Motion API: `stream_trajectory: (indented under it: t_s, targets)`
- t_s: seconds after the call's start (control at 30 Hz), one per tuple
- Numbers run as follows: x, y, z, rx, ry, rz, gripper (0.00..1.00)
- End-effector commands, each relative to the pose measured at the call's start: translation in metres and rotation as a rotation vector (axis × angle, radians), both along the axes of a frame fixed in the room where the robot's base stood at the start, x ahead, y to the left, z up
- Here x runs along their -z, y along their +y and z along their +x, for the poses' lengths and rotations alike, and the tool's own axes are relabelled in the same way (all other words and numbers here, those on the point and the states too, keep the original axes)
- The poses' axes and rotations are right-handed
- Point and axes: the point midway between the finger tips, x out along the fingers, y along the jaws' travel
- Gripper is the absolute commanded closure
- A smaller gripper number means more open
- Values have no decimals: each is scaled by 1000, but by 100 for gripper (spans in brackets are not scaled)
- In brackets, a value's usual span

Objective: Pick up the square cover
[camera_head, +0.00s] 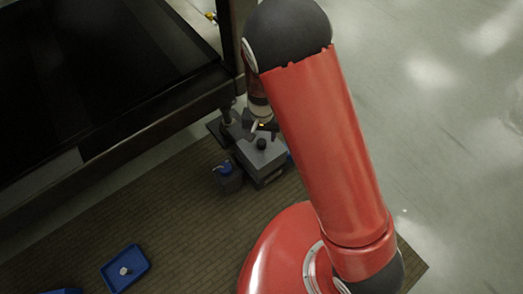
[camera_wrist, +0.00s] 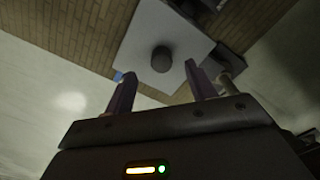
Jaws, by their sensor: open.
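The square cover is a flat grey square with a round dark knob in its middle. In the head view the cover (camera_head: 270,157) is the top of a grey box on the brown mat, with the knob standing up. In the wrist view the cover (camera_wrist: 150,22) fills the upper middle, with its knob just beyond my fingers. My gripper (camera_wrist: 160,76) is open, its two fingers apart and nothing between them. In the head view my gripper (camera_head: 262,125) is small and partly hidden by my red arm, close to the cover's far side.
A dark blue-topped canister (camera_head: 228,178) stands just left of the box. A dark stand (camera_head: 230,128) is behind it. A large black-topped frame (camera_head: 100,145) occupies the upper left. Floor at right is clear.

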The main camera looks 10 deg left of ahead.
Motion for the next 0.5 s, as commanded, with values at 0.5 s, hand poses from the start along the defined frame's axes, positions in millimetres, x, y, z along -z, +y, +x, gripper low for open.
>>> stream_trajectory:
  t_s: [0.5]
  targets:
    - [49,2,5,-1,-1,1,44]
